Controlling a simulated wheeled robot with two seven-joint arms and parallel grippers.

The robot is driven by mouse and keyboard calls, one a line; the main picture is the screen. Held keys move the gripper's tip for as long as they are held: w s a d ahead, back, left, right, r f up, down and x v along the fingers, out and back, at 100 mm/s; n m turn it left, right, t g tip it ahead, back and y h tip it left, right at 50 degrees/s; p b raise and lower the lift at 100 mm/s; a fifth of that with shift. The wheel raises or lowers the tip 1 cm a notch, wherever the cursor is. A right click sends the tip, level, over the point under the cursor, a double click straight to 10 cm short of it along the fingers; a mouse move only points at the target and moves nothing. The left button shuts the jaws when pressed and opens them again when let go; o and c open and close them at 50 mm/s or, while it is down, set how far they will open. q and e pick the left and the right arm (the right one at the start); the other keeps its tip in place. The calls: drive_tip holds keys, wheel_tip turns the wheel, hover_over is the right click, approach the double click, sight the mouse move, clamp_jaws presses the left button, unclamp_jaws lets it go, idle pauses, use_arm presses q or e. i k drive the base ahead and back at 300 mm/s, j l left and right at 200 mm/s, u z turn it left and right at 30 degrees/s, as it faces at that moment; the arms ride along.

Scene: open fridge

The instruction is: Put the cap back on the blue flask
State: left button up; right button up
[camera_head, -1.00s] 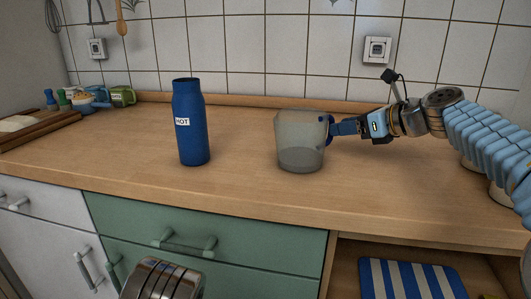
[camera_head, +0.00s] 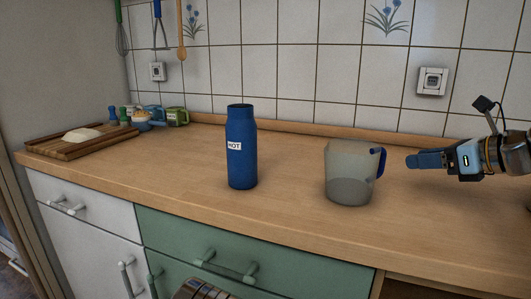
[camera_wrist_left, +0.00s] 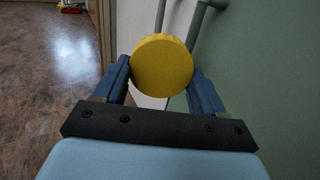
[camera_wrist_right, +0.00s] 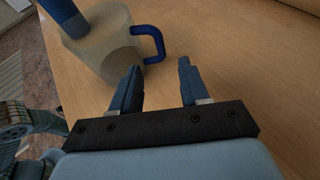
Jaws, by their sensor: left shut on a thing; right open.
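The blue flask (camera_head: 241,160) with a "HOT" label stands upright on the counter in the head view, its top uncapped. A round yellow cap (camera_wrist_left: 162,65) is between the fingers of my left gripper (camera_wrist_left: 163,84), which is shut on it, in front of the green cabinet front. The left fingers are out of the head view. My right gripper (camera_head: 411,162) is open and empty, to the right of the jug; it also shows in the right wrist view (camera_wrist_right: 158,80).
A clear jug (camera_head: 348,180) with a blue handle and some liquid stands right of the flask. The counter in front of the flask is free.

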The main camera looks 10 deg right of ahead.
sight(241, 126)
drive_tip(key=k+j, duration=0.35)
drive_tip(key=j, duration=0.15)
drive_tip(key=k+j, duration=0.4)
drive_tip(key=j, duration=0.1)
